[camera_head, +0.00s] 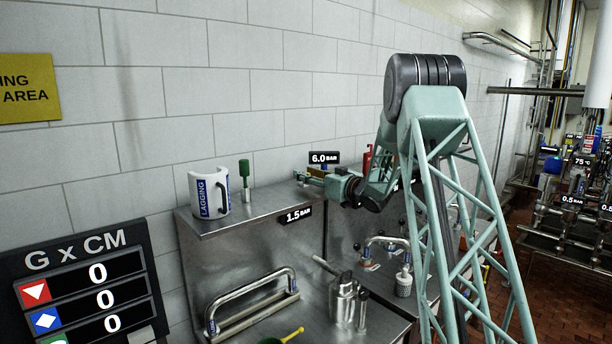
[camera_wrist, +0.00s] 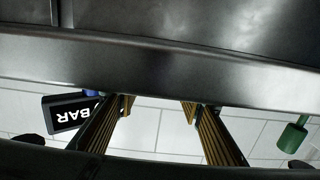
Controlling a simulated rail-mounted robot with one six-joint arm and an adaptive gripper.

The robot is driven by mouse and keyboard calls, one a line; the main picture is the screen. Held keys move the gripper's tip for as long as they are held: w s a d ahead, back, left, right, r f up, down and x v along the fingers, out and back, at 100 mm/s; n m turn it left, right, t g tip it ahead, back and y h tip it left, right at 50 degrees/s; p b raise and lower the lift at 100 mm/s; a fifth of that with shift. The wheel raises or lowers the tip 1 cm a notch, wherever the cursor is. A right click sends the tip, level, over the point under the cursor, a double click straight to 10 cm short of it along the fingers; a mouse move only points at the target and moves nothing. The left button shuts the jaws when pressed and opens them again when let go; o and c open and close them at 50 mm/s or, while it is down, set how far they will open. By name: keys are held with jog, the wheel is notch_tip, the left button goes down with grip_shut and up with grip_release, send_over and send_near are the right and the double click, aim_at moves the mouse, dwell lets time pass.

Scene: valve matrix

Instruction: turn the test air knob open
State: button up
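My gripper (camera_head: 308,178) is at the back of the steel shelf, just below the 6.0 BAR label (camera_head: 324,158). In the wrist view my gripper (camera_wrist: 158,110) has its two ridged fingers apart, with only white wall tiles showing between them. An upside-down BAR label (camera_wrist: 72,112) is beside the left finger, with a small blue part behind it. No knob can be surely told as the test air knob; it may be hidden by the gripper or the label. A green-handled upright piece (camera_head: 245,172) stands on the shelf, left of my gripper. A green cylinder (camera_wrist: 292,137) shows at right in the wrist view.
A white LAGGING mug-like piece (camera_head: 209,193) stands on the shelf's left end. A 1.5 BAR label (camera_head: 298,214) is at the shelf front (camera_head: 245,224). A red object (camera_head: 367,158) stands right of the gripper. Metal handles and a canister (camera_head: 343,302) are below.

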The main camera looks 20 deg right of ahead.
jog(key=shift+s, duration=0.1)
jog(key=shift+v, duration=5.95)
jog(key=shift+r, duration=0.1)
